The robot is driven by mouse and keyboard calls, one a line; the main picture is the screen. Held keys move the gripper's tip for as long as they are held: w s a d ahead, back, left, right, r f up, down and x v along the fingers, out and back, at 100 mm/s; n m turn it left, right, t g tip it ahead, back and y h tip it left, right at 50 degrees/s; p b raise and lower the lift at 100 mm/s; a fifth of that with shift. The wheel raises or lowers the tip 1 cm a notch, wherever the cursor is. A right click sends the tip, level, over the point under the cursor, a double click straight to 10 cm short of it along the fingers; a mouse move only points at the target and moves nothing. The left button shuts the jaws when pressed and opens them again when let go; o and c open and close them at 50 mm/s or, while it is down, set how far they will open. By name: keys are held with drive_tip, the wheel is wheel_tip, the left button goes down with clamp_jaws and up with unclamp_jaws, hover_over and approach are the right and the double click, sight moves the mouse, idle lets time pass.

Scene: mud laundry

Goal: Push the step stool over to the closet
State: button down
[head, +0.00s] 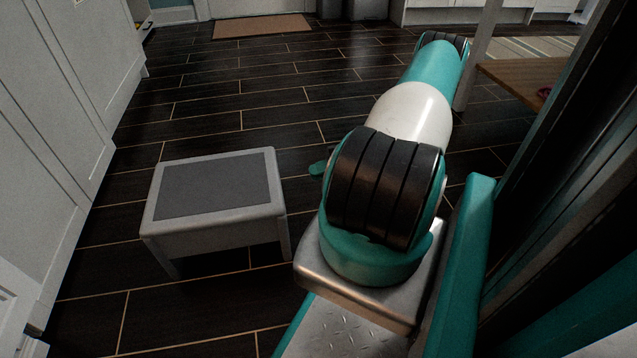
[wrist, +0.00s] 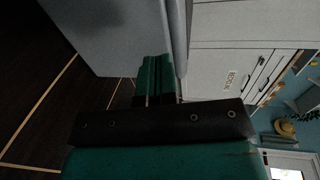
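The step stool (head: 212,188) stands upright on the dark floor at left of centre in the head view. It is light grey with a darker grey top panel. In the wrist view a large grey surface, which looks like the stool (wrist: 115,35), fills the upper left, close to the fingertips. My gripper (wrist: 156,75) has its teal fingers together with nothing visible between them. In the head view only a teal tip (head: 317,169) shows, just right of the stool; my arm hides the rest. I cannot tell whether it touches the stool. Which doors are the closet is unclear.
White panelled doors (head: 62,90) line the left side. A brown mat (head: 262,26) lies by the far door. A wooden surface (head: 520,78) and a dark upright edge are at the right. The tiled floor beyond the stool is clear. White cabinets (wrist: 225,35) show in the wrist view.

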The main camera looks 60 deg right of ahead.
drive_tip(key=r+x, duration=0.1)
drive_tip(key=x, duration=0.6)
drive_tip(key=shift+a+r+p, duration=0.2)
drive_tip(key=shift+p, duration=0.1)
drive_tip(key=shift+w, duration=0.2)
